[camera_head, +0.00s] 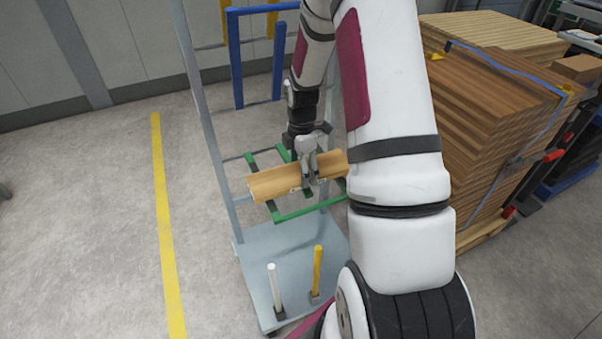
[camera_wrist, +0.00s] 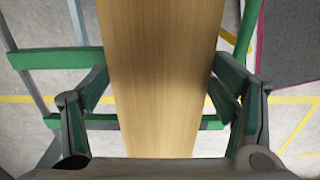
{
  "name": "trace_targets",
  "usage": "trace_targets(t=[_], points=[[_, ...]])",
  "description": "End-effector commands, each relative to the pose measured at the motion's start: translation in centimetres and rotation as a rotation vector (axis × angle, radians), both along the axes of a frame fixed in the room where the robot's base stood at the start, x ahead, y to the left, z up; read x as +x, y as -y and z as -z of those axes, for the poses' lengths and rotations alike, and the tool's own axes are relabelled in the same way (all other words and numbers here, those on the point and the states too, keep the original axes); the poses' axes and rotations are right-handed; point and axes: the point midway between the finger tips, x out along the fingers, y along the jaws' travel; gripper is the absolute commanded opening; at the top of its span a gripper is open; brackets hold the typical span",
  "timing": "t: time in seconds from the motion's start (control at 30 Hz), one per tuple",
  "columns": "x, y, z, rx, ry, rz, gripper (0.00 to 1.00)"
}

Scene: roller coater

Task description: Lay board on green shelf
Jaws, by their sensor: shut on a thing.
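A light brown wooden board (camera_head: 272,182) is held in my gripper (camera_head: 310,176), lying across and over the green shelf (camera_head: 294,215) of a grey metal rack. In the wrist view the board (camera_wrist: 160,60) runs lengthwise between my two fingers, one at each long edge. My gripper is shut on the board. Green shelf bars (camera_wrist: 60,58) show below the board on both sides in the wrist view. I cannot tell whether the board touches the shelf. My arm hides part of the rack and the board's right end in the head view.
The rack has grey uprights (camera_head: 196,90) and a flat base plate (camera_head: 285,265) with a white post (camera_head: 275,285) and a yellow post (camera_head: 317,268). A blue frame (camera_head: 236,55) stands higher up. Stacked wooden boards (camera_head: 485,115) stand at right. Floor at left is clear.

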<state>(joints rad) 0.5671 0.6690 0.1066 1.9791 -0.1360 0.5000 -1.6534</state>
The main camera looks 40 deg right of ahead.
Motion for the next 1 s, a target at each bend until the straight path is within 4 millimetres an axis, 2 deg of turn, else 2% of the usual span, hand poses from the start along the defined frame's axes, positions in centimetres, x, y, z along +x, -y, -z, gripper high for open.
trace_targets(t=[0.1,0.47,0.5,0.6,1.0], points=[[0.0,-0.1,1.6,0.000,-0.001,-0.002,0.39],[0.0,0.0,1.9,0.000,0.001,-0.001,0.39],[0.0,0.0,2.0,0.000,0.001,-0.001,0.81],[0.0,0.0,2.0,0.000,0.001,-0.001,0.99],[0.0,0.0,1.6,0.000,0.001,-0.002,0.99]])
